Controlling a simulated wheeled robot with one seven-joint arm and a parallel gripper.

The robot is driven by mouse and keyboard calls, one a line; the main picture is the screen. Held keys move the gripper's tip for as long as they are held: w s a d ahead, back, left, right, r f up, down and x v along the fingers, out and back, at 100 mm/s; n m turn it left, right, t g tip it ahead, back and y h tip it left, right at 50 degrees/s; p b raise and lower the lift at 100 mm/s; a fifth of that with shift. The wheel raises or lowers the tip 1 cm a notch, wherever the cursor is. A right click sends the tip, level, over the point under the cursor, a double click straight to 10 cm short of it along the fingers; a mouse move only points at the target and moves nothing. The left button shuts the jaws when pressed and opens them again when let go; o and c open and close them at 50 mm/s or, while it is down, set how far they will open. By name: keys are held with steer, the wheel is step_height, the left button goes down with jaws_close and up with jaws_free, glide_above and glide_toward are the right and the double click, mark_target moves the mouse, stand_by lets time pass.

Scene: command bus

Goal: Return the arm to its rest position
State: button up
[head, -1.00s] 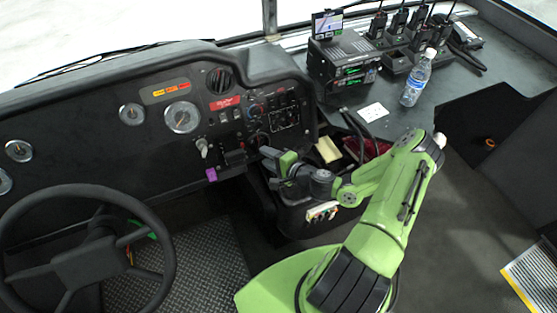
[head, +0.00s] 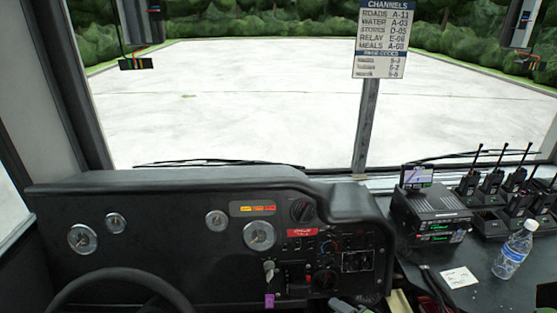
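The camera looks out over the dashboard, and nearly all of my arm is below the picture. A small grey piece at the bottom edge, just below the dashboard's right part, looks like the tip of my gripper (head: 345,305). It is cut off by the frame, so I cannot tell whether the fingers are open or hold anything. The dashboard panel (head: 345,262) with knobs and switches is just above it. A key with a purple tag (head: 269,299) hangs to its left.
The steering wheel (head: 120,277) is at lower left. On the right counter stand a radio unit (head: 430,222), several handheld radios (head: 493,183), a water bottle (head: 514,250) and a white note (head: 459,277). A channels sign (head: 383,38) hangs on the windscreen post (head: 366,125).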

steer(key=s+a+r+n+g+h+p, duration=0.1)
steer(key=s+r+n+g+h, duration=0.1)
steer(key=s+r+n, duration=0.2)
steer(key=s+a+r+n+g+h+p, duration=0.1)
steer(key=s+r+n+g+h, duration=0.1)
steer(key=s+r, duration=0.8)
steer(key=s+a+r+n+g+h+p, duration=0.1)
steer(key=s+r+n, duration=0.4)
steer(key=r, duration=1.2)
steer(key=shift+s+a+n+g+h+p, duration=0.4)
steer(key=shift+s+h+p, duration=0.1)
steer(key=shift+s+h, duration=0.7)
steer(key=shift+w, duration=0.1)
